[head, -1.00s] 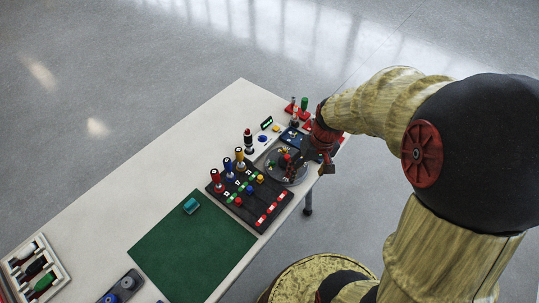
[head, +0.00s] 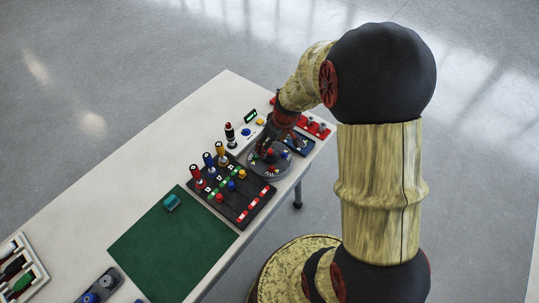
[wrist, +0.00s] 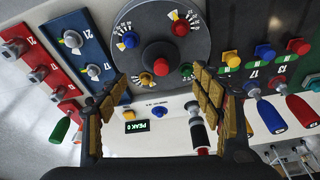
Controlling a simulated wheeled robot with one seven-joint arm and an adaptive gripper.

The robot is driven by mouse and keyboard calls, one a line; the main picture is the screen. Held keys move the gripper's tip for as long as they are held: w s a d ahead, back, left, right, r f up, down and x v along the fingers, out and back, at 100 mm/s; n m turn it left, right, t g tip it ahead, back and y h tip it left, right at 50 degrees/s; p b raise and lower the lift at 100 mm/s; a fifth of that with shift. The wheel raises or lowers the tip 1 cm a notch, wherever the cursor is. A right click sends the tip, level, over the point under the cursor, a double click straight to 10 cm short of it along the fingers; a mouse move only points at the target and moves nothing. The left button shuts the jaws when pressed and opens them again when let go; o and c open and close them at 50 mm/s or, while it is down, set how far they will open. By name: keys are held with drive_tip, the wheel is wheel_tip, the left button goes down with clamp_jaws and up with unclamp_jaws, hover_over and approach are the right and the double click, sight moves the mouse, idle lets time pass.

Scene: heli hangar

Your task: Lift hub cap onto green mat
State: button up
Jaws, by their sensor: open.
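A round grey dial plate (head: 284,169) lies near the table's right end. It also shows in the wrist view (wrist: 200,20). In the head view my gripper (head: 272,141) hangs over the plate's back part. The green mat (head: 175,245) lies left of the plate, with a teal block (head: 171,202) on its back edge.
A black panel (head: 242,213) with colored knobs and upright handled tools stands between plate and mat. A black-and-red tool (wrist: 197,128) stands near my right finger. Most of the mat is bare.

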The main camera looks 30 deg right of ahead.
sight(270, 151)
drive_tip(key=b+x, duration=0.1)
drive_tip(key=x, duration=0.4)
drive_tip(key=shift+s+b, duration=0.15)
drive_tip(key=shift+b, duration=0.25)
drive_tip(key=shift+a, duration=0.1)
drive_tip(key=shift+c, duration=0.4)
drive_tip(key=c, duration=1.1)
